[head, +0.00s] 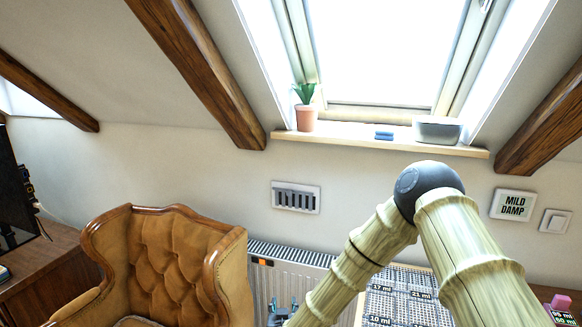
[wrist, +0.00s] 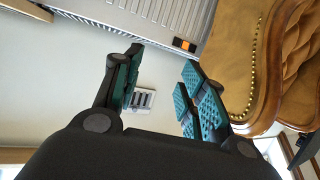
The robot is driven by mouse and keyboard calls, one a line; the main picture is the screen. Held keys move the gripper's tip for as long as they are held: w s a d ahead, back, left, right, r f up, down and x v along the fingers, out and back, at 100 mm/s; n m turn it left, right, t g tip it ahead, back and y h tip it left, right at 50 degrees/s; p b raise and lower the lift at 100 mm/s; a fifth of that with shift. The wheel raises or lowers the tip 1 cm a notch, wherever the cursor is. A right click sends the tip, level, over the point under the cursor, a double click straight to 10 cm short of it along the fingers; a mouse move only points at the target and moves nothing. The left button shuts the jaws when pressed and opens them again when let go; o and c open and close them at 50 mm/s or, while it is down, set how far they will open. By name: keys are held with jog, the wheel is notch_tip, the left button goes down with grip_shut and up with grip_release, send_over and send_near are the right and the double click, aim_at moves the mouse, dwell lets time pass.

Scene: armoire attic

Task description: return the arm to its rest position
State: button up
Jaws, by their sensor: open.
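My arm (head: 357,254) is bent in front of me in the head view, with pale bamboo-like links and a dark round elbow raised highest. Its forearm slopes down to the left. My gripper (head: 283,310) shows only partly at the bottom edge, in front of the radiator. In the wrist view my gripper (wrist: 163,62) has its two teal-padded fingers spread apart with nothing between them. The wall and the radiator show beyond the fingers.
A tufted brown armchair (head: 172,262) stands left of my gripper; it also shows in the wrist view (wrist: 240,55). A white radiator (head: 290,272) is behind. A windowsill (head: 350,143) holds a potted plant (head: 305,112), a blue item (head: 383,135) and a grey container (head: 437,131). A labelled grid surface (head: 398,297) lies behind my arm.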

jog(key=s+d+f+g+y, duration=0.1)
jog(key=s+d+f+g, duration=0.4)
jog(key=s+f, duration=0.5)
jog(key=s+d+f+g, duration=0.2)
jog(key=s+d+f, duration=0.5)
jog(key=s, duration=0.5)
jog(key=s+d+f+g, duration=0.1)
jog(key=s+d, duration=0.3)
jog(key=s, duration=0.4)
jog(key=s+d+f+g, duration=0.1)
jog(key=s+d+g, duration=0.2)
jog(key=s, duration=0.5)
jog(key=s+d+f+g+h, duration=0.1)
jog(key=s+d+g, duration=0.2)
jog(key=s, duration=0.6)
jog(key=d, duration=0.2)
jog(key=shift+d+f+m, duration=0.15)
jog(key=shift+d+m, duration=0.15)
jog(key=shift+d, duration=0.1)
